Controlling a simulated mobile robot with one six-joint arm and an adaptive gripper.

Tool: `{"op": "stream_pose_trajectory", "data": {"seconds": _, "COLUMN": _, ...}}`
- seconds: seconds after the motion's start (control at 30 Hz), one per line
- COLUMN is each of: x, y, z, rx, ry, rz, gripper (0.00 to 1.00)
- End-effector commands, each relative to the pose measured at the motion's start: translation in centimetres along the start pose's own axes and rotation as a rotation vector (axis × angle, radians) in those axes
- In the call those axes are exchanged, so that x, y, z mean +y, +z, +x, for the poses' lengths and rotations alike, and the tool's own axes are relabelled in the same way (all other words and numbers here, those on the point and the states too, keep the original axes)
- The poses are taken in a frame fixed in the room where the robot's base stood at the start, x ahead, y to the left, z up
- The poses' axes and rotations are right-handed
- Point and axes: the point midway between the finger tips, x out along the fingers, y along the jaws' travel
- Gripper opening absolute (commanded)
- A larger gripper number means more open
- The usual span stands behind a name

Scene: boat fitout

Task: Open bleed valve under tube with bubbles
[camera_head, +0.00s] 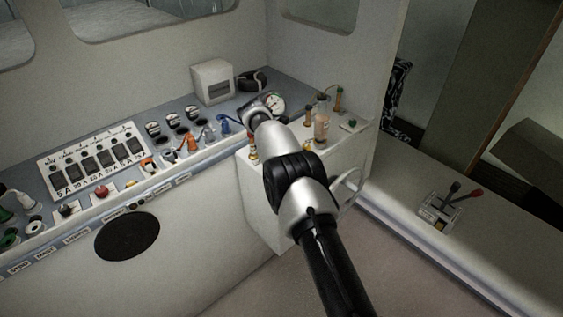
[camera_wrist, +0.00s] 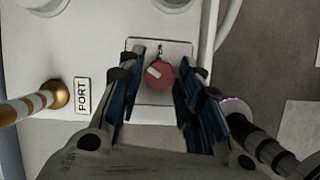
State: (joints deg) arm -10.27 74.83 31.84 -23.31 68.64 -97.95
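In the wrist view, a dull red, many-sided knob (camera_wrist: 160,75) with a small pale mark sits on a pale square plate (camera_wrist: 180,50). My gripper (camera_wrist: 160,88) is open, with one blue-padded finger on each side of the knob. Narrow gaps seem to show on both sides. A "PORT" label (camera_wrist: 83,95) is left of the plate. Left of the label is a brass-ended, striped tube (camera_wrist: 30,102). In the head view, an amber-tinted clear tube (camera_head: 321,128) stands on the console end. Bubbles cannot be made out. My arm hides the gripper's fingers there.
The switch panel (camera_head: 96,160) and several knobs line the console to the left. A white wheel (camera_head: 347,187) is on the console's right side. Throttle levers (camera_head: 440,209) stand farther right.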

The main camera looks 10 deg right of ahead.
Motion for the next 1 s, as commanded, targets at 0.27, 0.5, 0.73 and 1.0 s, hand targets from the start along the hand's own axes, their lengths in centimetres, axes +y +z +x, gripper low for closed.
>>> {"op": "stream_pose_trajectory", "data": {"seconds": 0.27, "x": 0.1, "y": 0.0, "z": -1.6, "rx": -0.001, "ry": 0.002, "rz": 0.0, "gripper": 0.33}}
{"op": "stream_pose_trajectory", "data": {"seconds": 0.5, "x": 0.1, "y": 0.0, "z": -6.6, "rx": 0.0, "ry": 0.004, "rz": 0.0, "gripper": 0.33}}
{"op": "stream_pose_trajectory", "data": {"seconds": 0.73, "x": 0.1, "y": 0.0, "z": -10.6, "rx": 0.0, "ry": 0.002, "rz": 0.0, "gripper": 0.33}}
{"op": "stream_pose_trajectory", "data": {"seconds": 1.0, "x": 0.0, "y": 0.0, "z": -12.0, "rx": 0.001, "ry": -0.001, "rz": 0.0, "gripper": 0.33}}
